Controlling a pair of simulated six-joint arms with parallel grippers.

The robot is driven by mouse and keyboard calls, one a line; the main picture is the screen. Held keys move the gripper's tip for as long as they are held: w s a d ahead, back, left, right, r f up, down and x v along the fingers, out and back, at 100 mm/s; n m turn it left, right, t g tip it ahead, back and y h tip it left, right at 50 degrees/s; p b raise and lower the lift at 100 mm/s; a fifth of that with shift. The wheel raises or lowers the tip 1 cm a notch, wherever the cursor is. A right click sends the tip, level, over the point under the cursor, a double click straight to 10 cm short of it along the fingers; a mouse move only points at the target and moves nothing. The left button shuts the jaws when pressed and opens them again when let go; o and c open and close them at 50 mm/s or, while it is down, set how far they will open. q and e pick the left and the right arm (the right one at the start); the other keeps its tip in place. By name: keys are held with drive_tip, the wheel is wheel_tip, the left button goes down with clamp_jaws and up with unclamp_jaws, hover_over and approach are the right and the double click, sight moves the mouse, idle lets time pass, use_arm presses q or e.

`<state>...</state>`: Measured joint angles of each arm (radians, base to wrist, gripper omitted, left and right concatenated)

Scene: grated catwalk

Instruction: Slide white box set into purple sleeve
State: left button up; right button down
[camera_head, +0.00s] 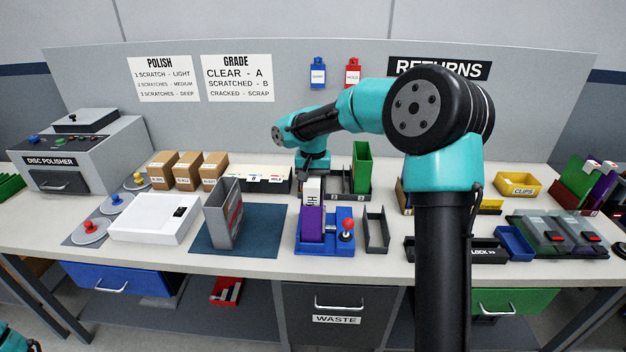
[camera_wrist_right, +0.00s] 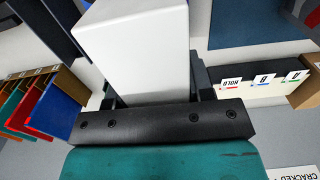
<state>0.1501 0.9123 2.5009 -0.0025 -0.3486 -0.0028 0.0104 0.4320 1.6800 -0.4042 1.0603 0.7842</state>
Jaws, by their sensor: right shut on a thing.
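The white box set (camera_head: 314,192) is upright, with dark lettering, directly above the purple sleeve (camera_head: 311,224). The sleeve stands upright in a blue fixture (camera_head: 340,246) with a red-knobbed lever. The box's lower end meets the sleeve's top in the head view; I cannot tell how far it is inside. My right gripper (camera_head: 313,172) is shut on the box's upper end from above. In the right wrist view, the white box (camera_wrist_right: 140,45) extends away from the dark gripper (camera_wrist_right: 165,122), and the sleeve is not discernible. My left gripper is not in view.
A grey upright case (camera_head: 224,215) on a dark blue mat and a white flat box (camera_head: 152,220) stand left of the fixture. A narrow grey tray (camera_head: 376,230) is close on its right. A green bin (camera_head: 361,167) and a labelled rack (camera_head: 262,180) stand behind.

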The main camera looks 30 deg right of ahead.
drive_tip(key=shift+f, duration=0.25)
unclamp_jaws()
idle(0.5)
drive_tip(key=shift+r, duration=0.1)
drive_tip(key=shift+r, duration=3.9)
